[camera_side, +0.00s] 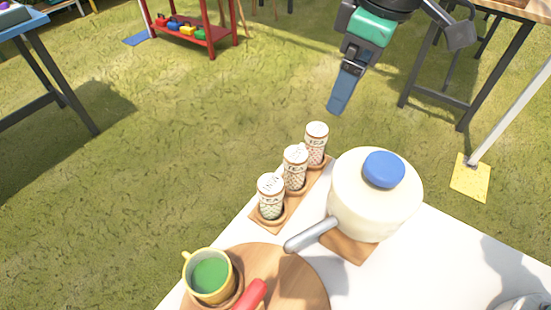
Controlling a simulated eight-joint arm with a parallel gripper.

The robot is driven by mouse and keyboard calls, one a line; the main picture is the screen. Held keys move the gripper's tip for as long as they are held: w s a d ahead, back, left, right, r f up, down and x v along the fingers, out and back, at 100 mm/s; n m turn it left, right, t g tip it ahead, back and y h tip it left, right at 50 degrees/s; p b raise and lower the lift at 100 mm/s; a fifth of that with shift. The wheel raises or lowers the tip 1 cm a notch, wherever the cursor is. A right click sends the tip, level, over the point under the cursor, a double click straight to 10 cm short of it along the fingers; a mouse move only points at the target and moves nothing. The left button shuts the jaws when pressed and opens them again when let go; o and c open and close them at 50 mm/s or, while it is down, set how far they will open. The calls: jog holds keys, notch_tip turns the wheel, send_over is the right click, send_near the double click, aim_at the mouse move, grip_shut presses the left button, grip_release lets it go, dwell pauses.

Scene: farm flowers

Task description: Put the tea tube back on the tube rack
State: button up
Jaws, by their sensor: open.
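Three tea tubes with patterned sides and white tops stand upright in a row on a wooden tube rack (256,223). The near tube (271,197), the middle tube (295,168) and the far tube (316,144) are at the table's far left edge. My gripper (338,105) hangs in the air above and beyond the far tube, apart from it. It is open and empty, seen nearly edge-on, so the gap between its fingers hardly shows.
A cream pot (362,205) with a blue knob and grey handle stands right of the rack. A yellow cup (209,277) of green liquid and a red object (252,294) are on a round wooden board (300,287). The white table (440,245) is clear at right.

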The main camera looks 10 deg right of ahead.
jog(key=s+d+f+m+t, duration=0.1)
jog(key=d+f+m+t, duration=0.1)
jog(key=d, duration=0.4)
jog(key=s+d+f+m+t, duration=0.1)
jog(key=s+d+f+m, duration=0.1)
jog(key=d+m, duration=0.2)
jog(key=s+d+f+m+t+h, duration=0.1)
jog(key=d+m, duration=0.3)
jog(key=d, duration=0.6)
jog(key=shift+s+f+t, duration=0.45)
jog(key=shift+f+t, duration=0.05)
jog(key=shift+t, duration=0.3)
